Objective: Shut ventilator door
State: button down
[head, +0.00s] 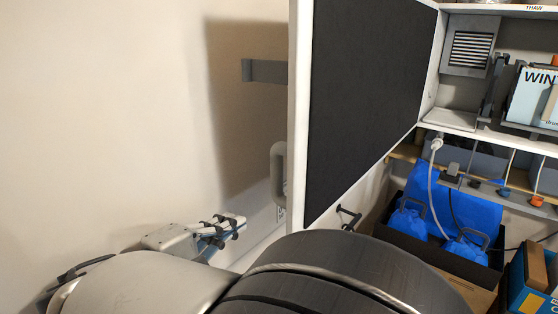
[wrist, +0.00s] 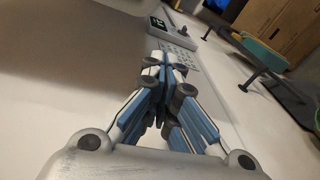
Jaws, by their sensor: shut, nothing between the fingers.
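The ventilator door (head: 365,95) stands wide open in the head view, with a white edge and a black inner panel. A rounded grey handle (head: 279,170) is on its outer side, low and facing left. My gripper (head: 238,222) is low and left of the door, apart from it and below the handle's level in the picture. My gripper's fingers (wrist: 167,62) are shut with nothing between them in the wrist view. I cannot make out the door for certain in the wrist view.
The opened cabinet at right holds a grey vent grille (head: 468,50), shelves, hoses and blue bags (head: 408,218). A grey bracket (head: 265,71) is behind the door.

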jog(key=w+d+r+t+p, duration=0.1)
jog(key=w+d+p, duration=0.1)
jog(key=w+d, duration=0.2)
jog(key=shift+w+d+r+n, duration=0.3)
jog(key=shift+w+d+r, duration=0.1)
jog(key=shift+w, duration=0.55)
jog(key=shift+s, duration=0.1)
